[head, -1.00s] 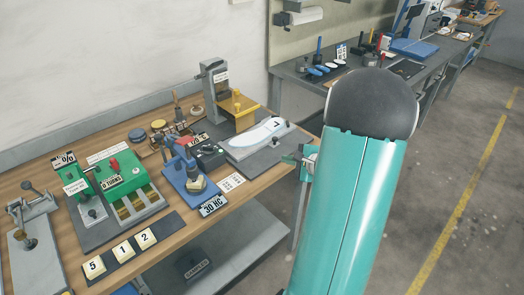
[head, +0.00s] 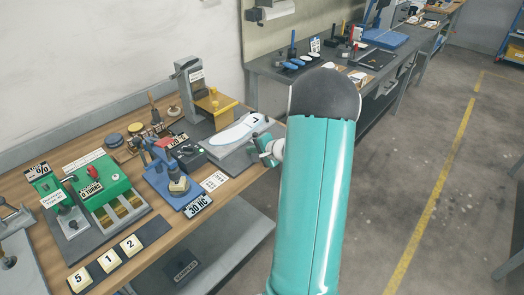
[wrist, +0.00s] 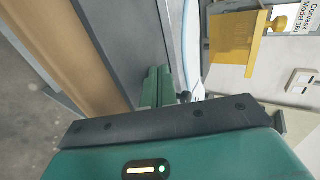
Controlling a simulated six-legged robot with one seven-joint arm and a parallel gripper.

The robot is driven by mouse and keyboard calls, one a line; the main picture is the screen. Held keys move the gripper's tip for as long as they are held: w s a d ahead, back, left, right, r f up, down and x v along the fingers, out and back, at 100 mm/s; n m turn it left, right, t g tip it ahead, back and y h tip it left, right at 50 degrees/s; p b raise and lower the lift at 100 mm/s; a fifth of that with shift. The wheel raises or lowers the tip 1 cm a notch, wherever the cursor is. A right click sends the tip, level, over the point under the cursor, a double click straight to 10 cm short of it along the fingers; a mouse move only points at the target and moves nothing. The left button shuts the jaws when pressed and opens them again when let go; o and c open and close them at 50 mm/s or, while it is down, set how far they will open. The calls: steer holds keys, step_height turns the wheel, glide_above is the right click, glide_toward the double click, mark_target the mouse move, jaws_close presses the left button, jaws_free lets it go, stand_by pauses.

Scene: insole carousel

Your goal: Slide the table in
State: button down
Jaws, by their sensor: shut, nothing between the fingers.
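The sliding table (head: 223,153) is a grey plate with a white, blue-edged insole shape (head: 236,132) on it, marked 7. It sticks out toward the bench's front right from under a yellow block (head: 214,103). My gripper (head: 264,149) is at the table's outer front side, its fingers shut and empty. In the wrist view the green fingers (wrist: 158,86) lie close beside the table's edge, with the yellow block (wrist: 238,42) beyond. I cannot tell whether they touch the table. My arm hides part of the area to the right.
A blue press (head: 170,180) with a 30 HC sign and a white dotted card (head: 214,181) stand left of the table. A green unit (head: 98,187) is farther left. A grey lower shelf (head: 222,243) lies below. Floor at right is open.

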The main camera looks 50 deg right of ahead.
mark_target(228, 135)
steer(key=shift+w+a+r, duration=0.1)
steer(key=shift+w+r, duration=0.05)
steer(key=shift+w, duration=1.5)
steer(key=shift+w, duration=0.1)
steer(key=w, duration=0.8)
steer(key=shift+a, duration=0.1)
steer(key=shift+w, duration=0.25)
